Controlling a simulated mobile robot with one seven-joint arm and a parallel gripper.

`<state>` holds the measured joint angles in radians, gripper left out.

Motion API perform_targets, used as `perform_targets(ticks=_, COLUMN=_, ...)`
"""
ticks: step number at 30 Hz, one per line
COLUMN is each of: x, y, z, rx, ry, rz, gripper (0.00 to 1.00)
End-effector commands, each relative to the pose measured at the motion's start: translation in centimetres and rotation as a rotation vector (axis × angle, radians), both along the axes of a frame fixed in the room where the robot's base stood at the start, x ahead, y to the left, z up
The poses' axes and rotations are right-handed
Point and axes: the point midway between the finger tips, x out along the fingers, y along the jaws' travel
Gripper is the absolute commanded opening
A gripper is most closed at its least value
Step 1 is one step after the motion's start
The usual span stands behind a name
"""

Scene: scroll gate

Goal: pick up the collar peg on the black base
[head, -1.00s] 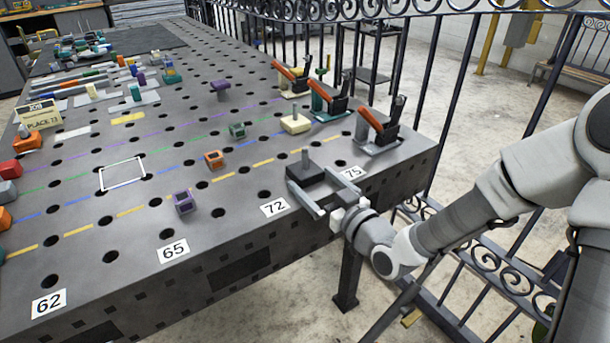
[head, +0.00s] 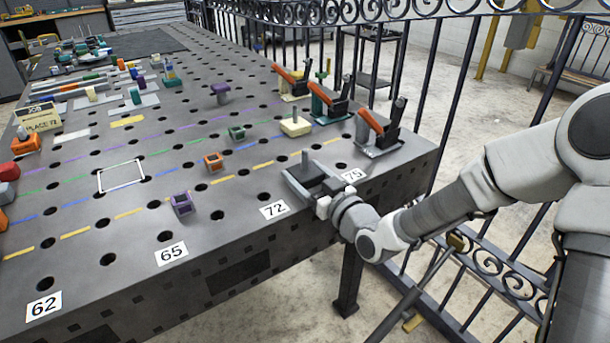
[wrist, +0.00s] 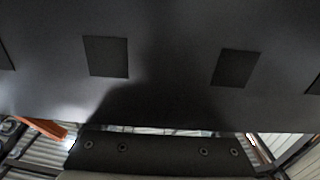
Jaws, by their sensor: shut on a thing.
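The collar peg (head: 304,157) is a grey upright post on a black base (head: 308,173). It stands at the near right edge of the grey table, between the 72 and 75 labels in the head view. My gripper (head: 304,172) reaches in from the right front edge, with one finger along each side of the black base. It is shut on the base, which appears to rest on the table or very close to it. The peg is not recognisable in the wrist view, which shows a dark surface with square patches.
Several orange-handled clamps (head: 379,130) stand behind the peg along the right edge. A cream block (head: 295,126) is behind it, and an orange block (head: 213,161) and a purple block (head: 181,204) lie to its left. Iron railing runs along the table's right side.

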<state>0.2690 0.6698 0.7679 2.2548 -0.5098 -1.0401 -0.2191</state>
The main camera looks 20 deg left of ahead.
Motion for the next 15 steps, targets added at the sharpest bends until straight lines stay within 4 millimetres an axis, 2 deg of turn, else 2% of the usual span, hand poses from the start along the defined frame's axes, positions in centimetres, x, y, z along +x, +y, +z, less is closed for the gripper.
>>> perform_targets(ticks=1, x=-0.01, y=-0.02, z=-0.03, rx=-0.001, ry=0.001, rz=0.000, gripper=0.14)
perform_targets(ticks=3, x=-0.01, y=-0.02, z=-0.03, rx=-0.001, ry=0.001, rz=0.000, gripper=0.01)
perform_targets(ticks=4, x=-0.01, y=-0.02, z=-0.03, rx=-0.001, ry=0.000, rz=0.000, gripper=0.00)
perform_targets(ticks=15, x=0.01, y=0.00, z=0.39, rx=0.001, ry=-0.003, rz=0.000, gripper=0.00)
